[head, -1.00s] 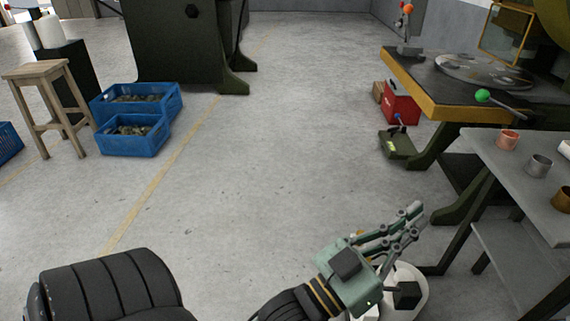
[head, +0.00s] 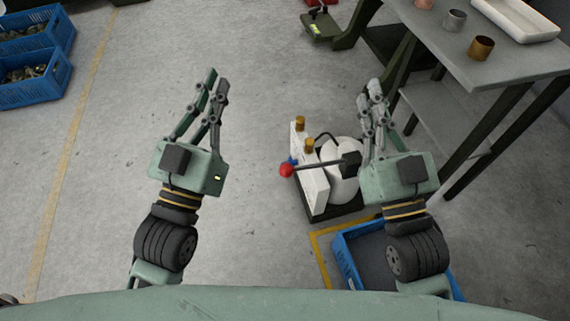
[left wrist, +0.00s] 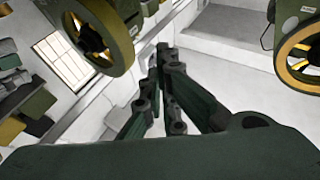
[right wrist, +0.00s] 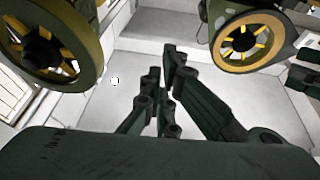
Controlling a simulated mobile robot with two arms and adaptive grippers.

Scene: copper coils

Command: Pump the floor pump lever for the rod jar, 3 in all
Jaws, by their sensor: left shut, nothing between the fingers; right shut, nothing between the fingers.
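A pump unit stands on the floor in the head view, between my two grippers. Its lever (head: 322,164) is a dark bar with a red ball at its left end, lying nearly level in the picture. White bodies (head: 343,187) with brass-coloured caps stand on its dark base (head: 335,211). I cannot tell which is the rod jar. My left gripper (head: 217,78) is shut and empty, left of the pump and apart from it.
A blue crate (head: 345,262) sits on the floor below the pump, inside yellow tape. A grey table (head: 470,60) with small metal cups and a white tray (head: 515,22) stands at right. Blue crates (head: 35,80) are at far left. The floor left of the pump is clear.

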